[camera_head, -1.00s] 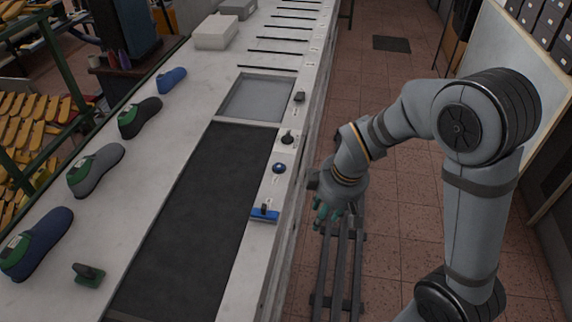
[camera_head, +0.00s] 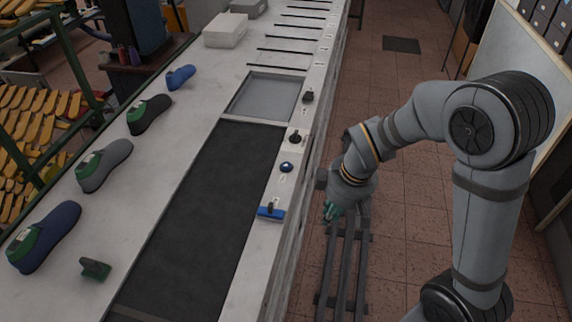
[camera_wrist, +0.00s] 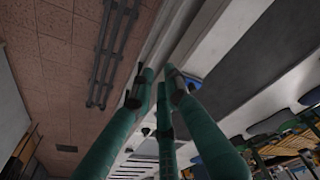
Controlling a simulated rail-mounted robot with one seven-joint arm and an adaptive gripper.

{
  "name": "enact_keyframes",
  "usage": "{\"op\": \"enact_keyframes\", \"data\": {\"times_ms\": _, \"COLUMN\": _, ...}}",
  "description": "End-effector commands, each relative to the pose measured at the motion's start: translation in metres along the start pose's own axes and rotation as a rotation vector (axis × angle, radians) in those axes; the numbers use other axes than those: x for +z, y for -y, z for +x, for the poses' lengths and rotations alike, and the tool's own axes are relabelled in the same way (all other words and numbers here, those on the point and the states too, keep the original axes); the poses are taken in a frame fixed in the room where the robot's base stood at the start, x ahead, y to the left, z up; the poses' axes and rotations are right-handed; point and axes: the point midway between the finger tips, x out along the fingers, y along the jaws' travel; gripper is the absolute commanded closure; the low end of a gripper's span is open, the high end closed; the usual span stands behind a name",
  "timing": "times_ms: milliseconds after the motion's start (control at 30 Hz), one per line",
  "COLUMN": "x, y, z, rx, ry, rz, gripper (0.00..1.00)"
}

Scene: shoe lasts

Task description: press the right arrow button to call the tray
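Several small controls sit along the right edge of the workbench in the head view: a round blue button (camera_head: 286,167), a black knob (camera_head: 296,136) behind it, a dark control (camera_head: 308,97) farther back and a blue control with a dark upright part (camera_head: 270,211) nearer. No arrow marking can be read on any of them. My gripper (camera_head: 331,213) hangs beside the bench's right side, apart from the controls, with its green fingers bunched together. In the wrist view the fingers (camera_wrist: 162,76) converge with their tips close together and nothing visible between them.
A dark belt (camera_head: 205,220) runs along the bench, with a grey tray-like panel (camera_head: 265,97) behind it. Shoe lasts (camera_head: 105,165) line the left side. A white box (camera_head: 226,30) stands farther back. Floor rails (camera_head: 348,260) lie below my gripper.

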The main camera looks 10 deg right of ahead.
Motion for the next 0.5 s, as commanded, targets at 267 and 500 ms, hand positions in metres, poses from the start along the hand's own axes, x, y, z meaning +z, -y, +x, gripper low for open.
{"op": "enact_keyframes", "data": {"times_ms": 267, "x": 0.0, "y": 0.0, "z": 0.0, "rx": 0.0, "ry": 0.0, "rz": 0.0, "gripper": 1.0}}
{"op": "enact_keyframes", "data": {"times_ms": 500, "x": 0.0, "y": 0.0, "z": 0.0, "rx": 0.0, "ry": 0.0, "rz": 0.0, "gripper": 1.0}}
